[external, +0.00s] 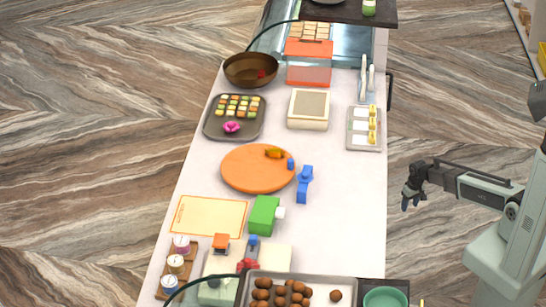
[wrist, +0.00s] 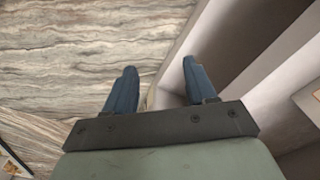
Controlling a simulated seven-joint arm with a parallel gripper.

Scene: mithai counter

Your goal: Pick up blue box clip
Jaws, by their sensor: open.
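Several blue items are on the counter, and I cannot tell surely which is the box clip. A blue upright piece (external: 304,184) stands just right of the orange round plate (external: 240,184). A small blue piece (external: 291,164) is at that plate's right edge. Another small blue piece (external: 253,243) is near the front, by the pale boxes. My gripper (external: 408,200) is off the counter's right edge, apart from all of them. In the wrist view my gripper (wrist: 160,68) has its two dark blue fingers spread with nothing between them. No blue clip shows there.
A green box (external: 264,215) and orange-bordered sheet (external: 208,216) lie near the front. A tray of brown balls (external: 345,284) is at the front edge. A grey tray (external: 352,148) with yellow pieces is at the right edge. The counter's right middle is clear.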

